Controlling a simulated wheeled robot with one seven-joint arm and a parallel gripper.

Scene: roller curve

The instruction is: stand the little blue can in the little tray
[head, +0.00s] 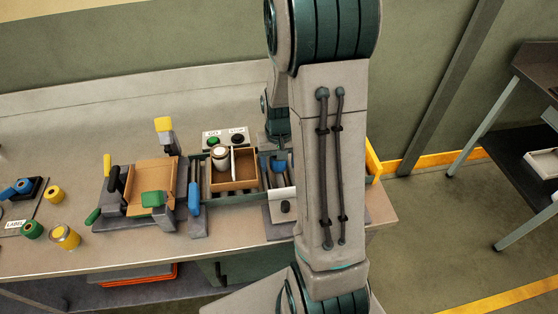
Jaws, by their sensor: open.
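A small blue object (280,167), which looks like the little blue can, stands at the right part of the roller line, partly covered by my arm. My gripper (278,152) points down just above or around it, small and half hidden behind my arm links. It is open; whether the fingers touch the blue object I cannot tell. A small brown divided tray (236,184) sits on the rollers just left of the gripper. A pale can with a brown band (220,158) stands in its left compartment; the right compartment looks empty.
Go and stop buttons (226,138) stand behind the tray. A blue-handled lever (194,197) is on its left, then a fixture with a brown plate (152,180). My arm hides the bench's right part.

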